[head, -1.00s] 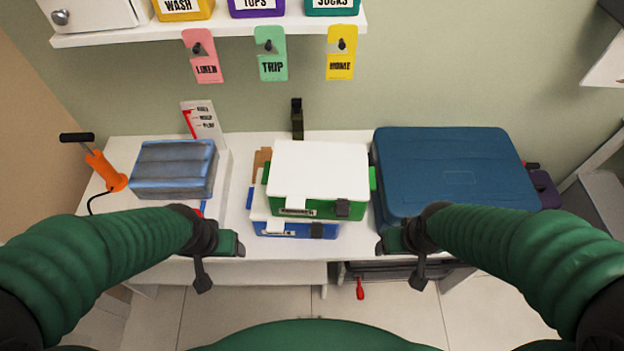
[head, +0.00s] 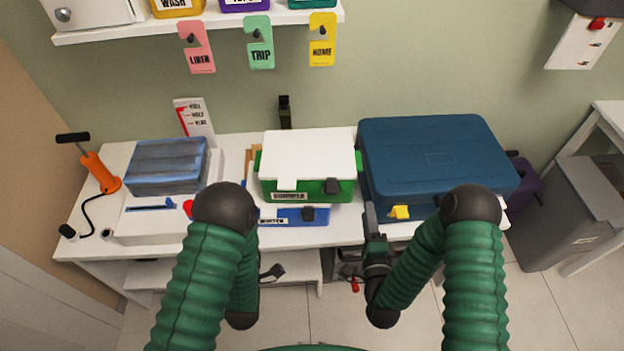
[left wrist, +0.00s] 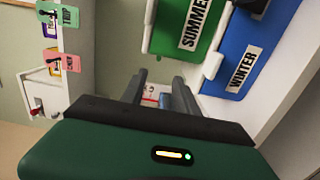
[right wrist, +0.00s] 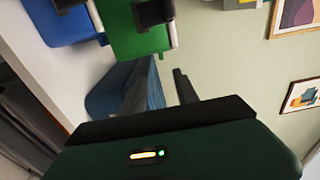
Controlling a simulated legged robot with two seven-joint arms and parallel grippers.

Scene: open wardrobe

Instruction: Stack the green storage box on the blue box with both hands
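The green storage box (head: 310,188), with a white lid and a SUMMER label, rests on the blue box (head: 293,215), labelled WINTER. Both labels also show in the left wrist view, on the green box (left wrist: 172,28) and the blue box (left wrist: 235,50). My right gripper (head: 374,222) stands apart from the boxes, in front and to their right. Its fingers are spread and empty in the right wrist view (right wrist: 158,85). My left gripper is mostly hidden behind my left arm in the head view. In the left wrist view (left wrist: 160,85) its fingers are apart and empty.
A large blue suitcase (head: 435,160) stands close on the right, with a yellow tag (head: 399,212) at its front. A folded blue-grey bundle (head: 167,166) lies left on a white case. A shelf (head: 110,32) runs above.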

